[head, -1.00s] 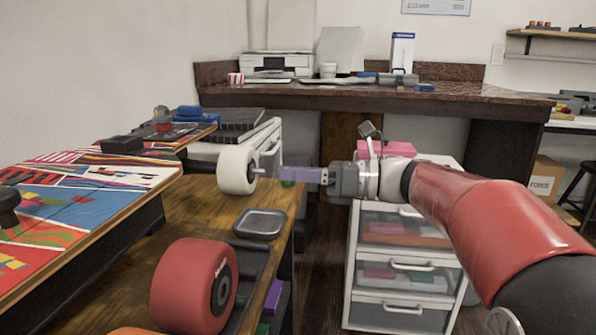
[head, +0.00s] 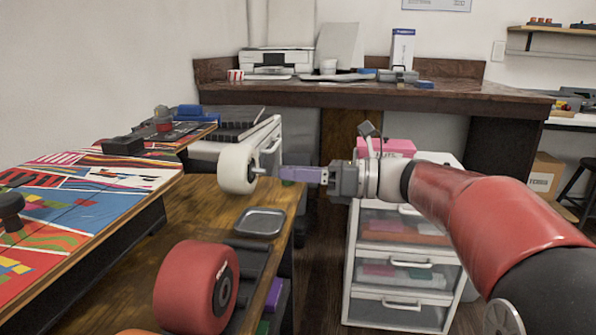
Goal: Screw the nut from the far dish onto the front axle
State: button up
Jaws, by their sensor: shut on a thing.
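A white wheel (head: 238,168) sits on the front axle (head: 262,171), whose thin end points right toward my gripper. My gripper (head: 283,173), with purple fingers, comes in level from the right, in line with the axle. The fingers are shut at the axle's end. The nut between them is too small or too covered to make out, and I cannot tell how far it is on the axle. A grey square dish (head: 260,223) lies on the wooden bench below the fingers and looks empty. Only this one dish shows clearly.
A red wheel (head: 196,287) stands nearer on the bench (head: 190,215). A patterned board (head: 85,205) lies at the left. A white drawer unit (head: 400,265) stands below my arm. A printer (head: 277,63) is on the back counter.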

jog(key=shift+a, duration=0.15)
jog(key=shift+a+p, duration=0.4)
jog(key=shift+p, duration=0.05)
jog(key=shift+p, duration=0.8)
dwell(0.8)
dwell(0.4)
jog(key=shift+w+a+p, duration=0.1)
jog(key=shift+a+p, duration=0.3)
jog(key=shift+a, duration=0.25)
jog(key=shift+p, duration=0.7)
dwell(0.5)
jog(key=shift+a, duration=0.15)
dwell(0.3)
